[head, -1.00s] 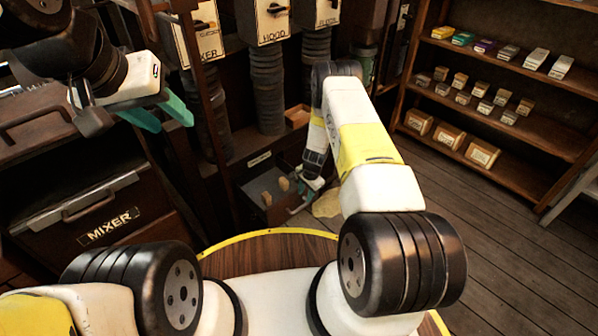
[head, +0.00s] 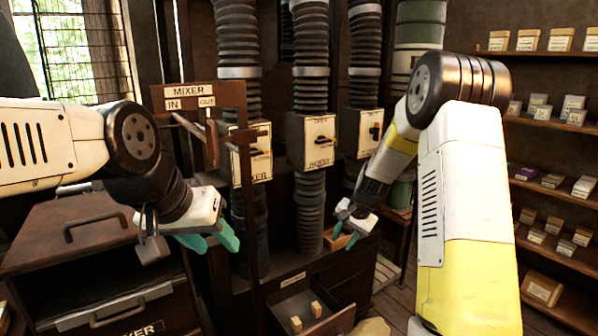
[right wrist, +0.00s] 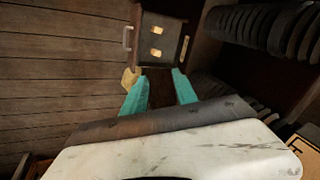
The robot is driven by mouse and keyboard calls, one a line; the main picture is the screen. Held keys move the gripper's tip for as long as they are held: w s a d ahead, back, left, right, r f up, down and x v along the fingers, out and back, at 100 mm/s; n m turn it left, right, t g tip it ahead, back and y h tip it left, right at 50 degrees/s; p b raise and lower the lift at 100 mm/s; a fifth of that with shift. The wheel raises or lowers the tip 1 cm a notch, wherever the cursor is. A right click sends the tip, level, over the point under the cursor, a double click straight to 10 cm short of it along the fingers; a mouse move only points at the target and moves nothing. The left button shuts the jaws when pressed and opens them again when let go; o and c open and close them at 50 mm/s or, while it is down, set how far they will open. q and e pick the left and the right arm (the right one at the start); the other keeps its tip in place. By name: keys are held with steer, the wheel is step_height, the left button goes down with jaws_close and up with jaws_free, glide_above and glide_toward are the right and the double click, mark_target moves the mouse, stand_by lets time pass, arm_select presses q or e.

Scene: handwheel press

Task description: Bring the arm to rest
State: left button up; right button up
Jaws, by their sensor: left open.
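My left gripper (head: 210,240) hangs at the left in the head view, with its teal fingers apart and nothing between them. It is above and beside the dark MIXER cabinet (head: 95,225). My right gripper (head: 347,226) is near the middle, above an open drawer (head: 335,322) and in front of the hoses. In the right wrist view its teal fingers (right wrist: 160,92) are apart with nothing between them. The open drawer also shows in the right wrist view (right wrist: 177,35), beyond the fingertips, with two small light blocks (right wrist: 156,41) in it.
Boxes with switches, one of them a switch box (head: 310,140), hang on black ribbed hoses behind the grippers. A wooden MIXER IN/OUT sign frame (head: 190,97) stands close to my left gripper. Shelves (head: 550,125) with small boxes line the right wall.

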steer(key=s+r+n+t, duration=0.2)
steer(key=s+r+n, duration=0.3)
steer(key=s+r, duration=1.65)
steer(key=s+n, duration=0.2)
steer(key=s, duration=0.8)
steer(key=shift+s+d+t, duration=0.3)
steer(key=shift+s+d, duration=0.05)
